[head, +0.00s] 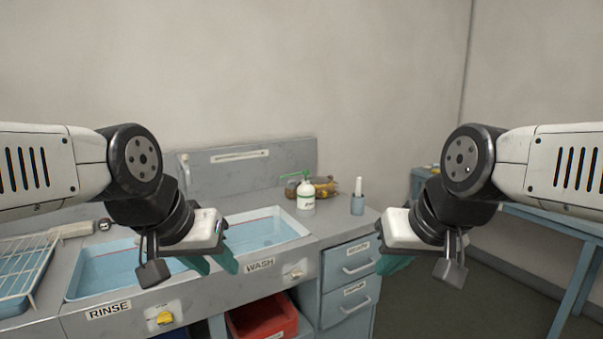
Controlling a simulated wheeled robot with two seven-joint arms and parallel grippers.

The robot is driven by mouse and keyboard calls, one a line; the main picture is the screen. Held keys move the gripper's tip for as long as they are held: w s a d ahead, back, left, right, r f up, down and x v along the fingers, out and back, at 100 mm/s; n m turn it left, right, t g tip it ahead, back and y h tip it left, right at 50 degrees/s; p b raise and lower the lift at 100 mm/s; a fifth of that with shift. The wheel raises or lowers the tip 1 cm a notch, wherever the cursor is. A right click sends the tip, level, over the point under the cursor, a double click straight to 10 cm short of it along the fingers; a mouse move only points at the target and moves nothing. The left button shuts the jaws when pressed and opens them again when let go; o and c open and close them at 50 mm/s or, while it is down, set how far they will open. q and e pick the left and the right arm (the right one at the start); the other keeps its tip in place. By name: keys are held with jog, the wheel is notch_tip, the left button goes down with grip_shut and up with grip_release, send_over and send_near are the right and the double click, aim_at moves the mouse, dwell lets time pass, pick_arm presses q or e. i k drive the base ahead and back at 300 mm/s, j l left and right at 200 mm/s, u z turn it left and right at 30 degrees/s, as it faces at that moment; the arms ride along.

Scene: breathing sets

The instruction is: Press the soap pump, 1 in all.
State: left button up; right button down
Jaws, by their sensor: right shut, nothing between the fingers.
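The soap pump is a white bottle (306,196) with a green pump head (297,174). It stands upright on the grey counter behind the wash basin. My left gripper (212,264) hangs over the front of the sink, left of the bottle and nearer to me. Its teal fingers are apart, with nothing seen between them. My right gripper (393,264) is in front of the drawers, right of the bottle and nearer to me. Its teal fingers are together and empty. Neither gripper touches the bottle.
A yellowish-brown object (325,187) lies behind the bottle. A blue-grey cup (357,205) with a white stick stands to its right. The wash basin (300,229) and rinse basin (72,285) hold blue water. A drying rack (25,268) is at left, a red bin (285,322) below.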

aim_at(305, 172)
jog(key=i+j+z, duration=0.1)
jog(key=i+j, duration=0.85)
jog(key=i, duration=0.15)
